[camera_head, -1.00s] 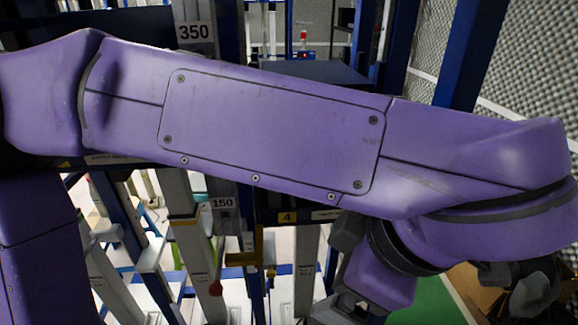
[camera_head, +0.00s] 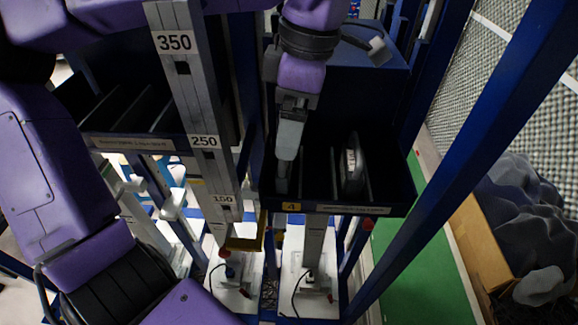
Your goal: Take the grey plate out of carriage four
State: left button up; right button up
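Carriage four is a dark blue open bin (camera_head: 390,209) with a yellow "4" label on its front edge and upright dividers inside. A grey, round-edged plate (camera_head: 352,166) stands on edge in one of its right-hand slots, seen nearly edge-on. My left gripper (camera_head: 284,176) points down into the left side of the bin, apart from that plate and to its left. Its fingers are seen from the side, so their opening is unclear. What lies at the fingertips is hard to make out. My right gripper is not in view.
A marked post (camera_head: 188,95) with 350, 250 and 150 signs stands left of the carriage. Another slotted bin (camera_head: 130,143) is farther left. A blue slanted beam (camera_head: 470,140) and a box of dark foam (camera_head: 520,215) are on the right.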

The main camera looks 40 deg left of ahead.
aim_at(284, 163)
pick_arm(q)
jog(key=f, duration=0.5)
jog(key=a+f+p, duration=0.1)
jog(key=f, duration=0.1)
jog(key=shift+s+f, duration=0.1)
jog(key=shift+f, duration=0.1)
jog(key=shift+a+f, duration=0.25)
jog(key=shift+f, duration=0.05)
jog(key=shift+d+r, duration=0.1)
jog(key=c, duration=1.2)
